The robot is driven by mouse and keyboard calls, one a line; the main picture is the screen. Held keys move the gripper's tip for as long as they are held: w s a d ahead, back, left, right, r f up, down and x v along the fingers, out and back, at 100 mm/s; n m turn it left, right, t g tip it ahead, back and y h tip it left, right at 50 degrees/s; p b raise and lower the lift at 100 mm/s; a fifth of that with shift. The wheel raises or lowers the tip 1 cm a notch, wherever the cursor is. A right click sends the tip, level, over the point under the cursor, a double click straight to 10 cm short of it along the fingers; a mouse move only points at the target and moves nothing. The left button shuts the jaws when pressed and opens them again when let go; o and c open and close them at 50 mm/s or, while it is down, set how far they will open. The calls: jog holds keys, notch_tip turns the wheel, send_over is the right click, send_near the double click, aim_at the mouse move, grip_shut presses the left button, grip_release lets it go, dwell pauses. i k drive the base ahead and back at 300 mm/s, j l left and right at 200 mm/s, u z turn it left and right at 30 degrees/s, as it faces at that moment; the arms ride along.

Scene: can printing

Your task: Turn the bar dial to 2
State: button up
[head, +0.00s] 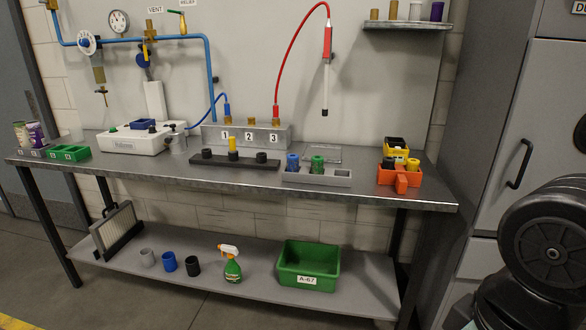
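A round white dial (87,42) sits on the blue pipe at the upper left wall. It looks like an adjustable dial, but its markings and setting are too small to read. A round white-faced gauge (118,20) hangs just right of and above it; its reading cannot be made out. I cannot tell for certain which of these is the bar dial. My gripper is not in view. Dark rounded parts of what appears to be my own arm fill the lower right, far from the dial.
A grey workbench (380,190) stands below the pipes. A white machine (140,138), a numbered manifold (245,134), a grey tray (320,174) and an orange holder (399,177) stand on it. A red hose (288,45) hangs above. The lower shelf holds a green bin (308,264).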

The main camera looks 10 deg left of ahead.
aim_at(84, 42)
jog(key=u, duration=1.5)
jog(key=i+j, duration=0.2)
jog(key=i, duration=0.2)
jog(key=i+j, duration=0.25)
jog(key=i, duration=0.15)
jog(key=i+j+z, duration=0.1)
jog(key=i, duration=0.3)
jog(key=j, duration=0.1)
